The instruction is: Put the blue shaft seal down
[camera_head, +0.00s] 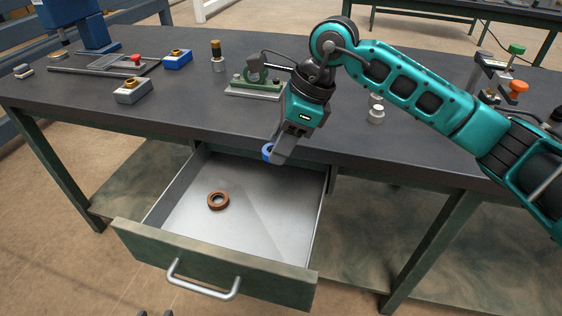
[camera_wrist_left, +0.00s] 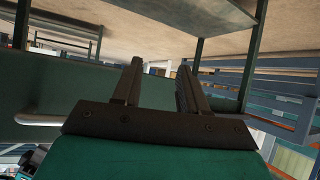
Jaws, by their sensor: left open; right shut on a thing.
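The blue shaft seal (camera_head: 267,152) is a small blue ring. My right gripper (camera_head: 274,153) is shut on it and holds it at the back edge of the open drawer, near the table's front edge; the fingers hide part of it. I cannot tell its exact height. The drawer (camera_head: 217,272) is pulled out, with a grey metal inside and a green front. A brown ring (camera_head: 218,201) lies on the drawer floor. My left gripper (camera_wrist_left: 157,88) shows only in the left wrist view, open and with nothing between its fingers.
The dark tabletop (camera_head: 180,112) holds a green fixture (camera_head: 256,86), a blue box (camera_head: 178,60), a grey box (camera_head: 132,90) and small metal cylinders (camera_head: 376,113). A tray (camera_head: 105,65) is at the back left. Most of the drawer floor is clear.

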